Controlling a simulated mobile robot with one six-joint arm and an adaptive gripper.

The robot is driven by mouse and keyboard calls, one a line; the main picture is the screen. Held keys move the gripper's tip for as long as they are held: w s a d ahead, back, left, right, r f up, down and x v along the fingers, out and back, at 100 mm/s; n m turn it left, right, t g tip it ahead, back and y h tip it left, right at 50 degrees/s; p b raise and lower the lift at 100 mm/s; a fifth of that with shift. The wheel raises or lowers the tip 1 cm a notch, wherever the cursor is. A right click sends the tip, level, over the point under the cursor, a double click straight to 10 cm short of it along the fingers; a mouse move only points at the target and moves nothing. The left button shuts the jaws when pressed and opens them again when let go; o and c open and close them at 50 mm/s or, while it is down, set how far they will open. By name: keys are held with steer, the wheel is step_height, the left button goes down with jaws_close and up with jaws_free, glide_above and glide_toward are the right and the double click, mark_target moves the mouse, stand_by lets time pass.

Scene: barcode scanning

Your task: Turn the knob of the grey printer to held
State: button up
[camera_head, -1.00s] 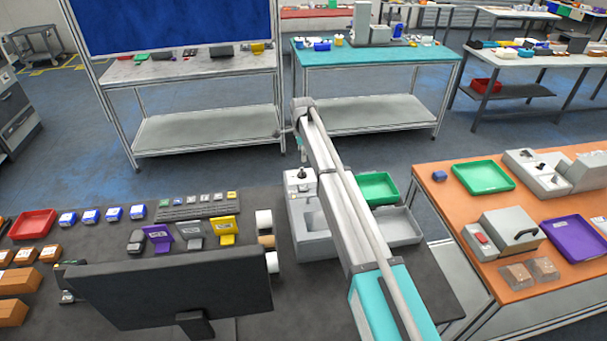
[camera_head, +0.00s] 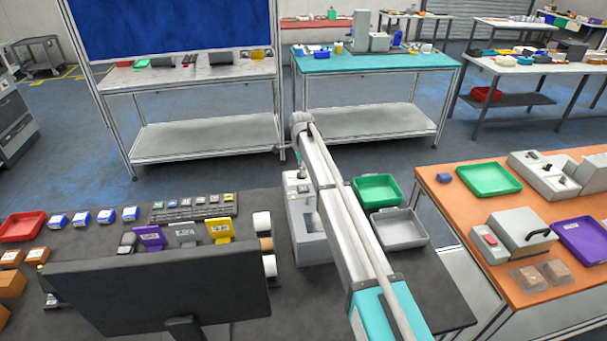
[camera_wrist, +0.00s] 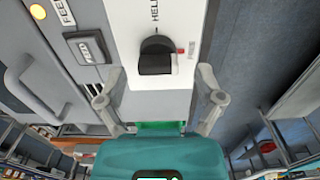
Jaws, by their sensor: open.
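The grey printer (camera_head: 306,228) stands on the dark table, partly hidden behind my arm. In the wrist view its pale panel (camera_wrist: 125,20) fills the upper middle. A black knob (camera_wrist: 157,56) sits on this panel, with a sideways label that seems to read HELD above it and a small red mark to its right. My gripper (camera_wrist: 160,78) is open, one finger on each side of the knob's panel. The fingers look apart from the knob; exact depth is hard to judge. In the head view the gripper is hard to make out.
A square button (camera_wrist: 88,47) and a yellow lamp (camera_wrist: 37,11) lie left of the panel. A green tray (camera_head: 377,202) and a grey tray (camera_head: 399,240) stand right of the printer. A monitor (camera_head: 160,294) stands front left. Label rolls (camera_head: 263,221) stand close left of the printer.

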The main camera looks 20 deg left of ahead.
steer(key=shift+f, duration=0.35)
